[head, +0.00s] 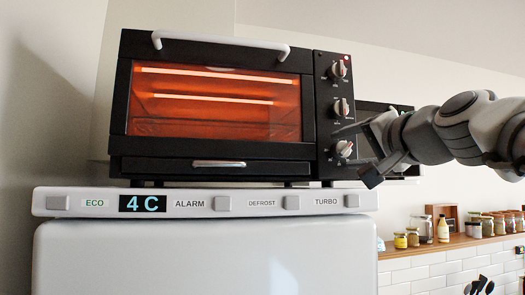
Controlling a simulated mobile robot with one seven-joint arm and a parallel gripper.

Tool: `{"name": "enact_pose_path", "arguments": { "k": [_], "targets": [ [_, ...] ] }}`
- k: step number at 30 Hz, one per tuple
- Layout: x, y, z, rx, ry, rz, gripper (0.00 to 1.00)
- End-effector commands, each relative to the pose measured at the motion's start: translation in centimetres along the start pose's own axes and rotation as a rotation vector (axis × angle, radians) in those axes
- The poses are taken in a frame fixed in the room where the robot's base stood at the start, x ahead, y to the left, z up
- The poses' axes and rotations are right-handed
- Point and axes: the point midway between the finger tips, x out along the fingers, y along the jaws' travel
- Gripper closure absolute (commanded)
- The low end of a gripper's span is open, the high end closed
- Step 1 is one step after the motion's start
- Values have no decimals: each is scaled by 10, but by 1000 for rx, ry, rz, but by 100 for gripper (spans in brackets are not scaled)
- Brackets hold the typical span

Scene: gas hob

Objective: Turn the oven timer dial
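A black toaster oven (160,165) with a glowing orange window stands on top of a white fridge. Its right-hand panel has three dials in a column: a top dial (338,70), a middle dial (341,107) and a bottom dial (345,148). Their labels are too small to read, so I cannot tell which is the timer. My gripper (356,155) comes in from the right and is open at the height of the bottom dial. One finger shows above that dial's level and one below and right of it. I cannot tell whether either finger touches the dial.
The white fridge (200,255) has a top strip with buttons and a "4 C" display (142,203). A dark object (385,108) stands behind my gripper. A wooden shelf (440,243) with several jars runs along the tiled wall at the lower right.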

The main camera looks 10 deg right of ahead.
Motion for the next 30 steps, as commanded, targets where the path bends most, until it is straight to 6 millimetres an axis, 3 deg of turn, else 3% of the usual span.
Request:
{"name": "enact_pose_path", "arguments": {
  "k": [9, 14, 30],
  "targets": [
    [-1, 0, 0, -1, 1, -1, 29],
    [-15, 0, -1, -1, 5, -3, 29],
    [-138, 0, 0, -1, 4, -3, 29]
  ]
}}
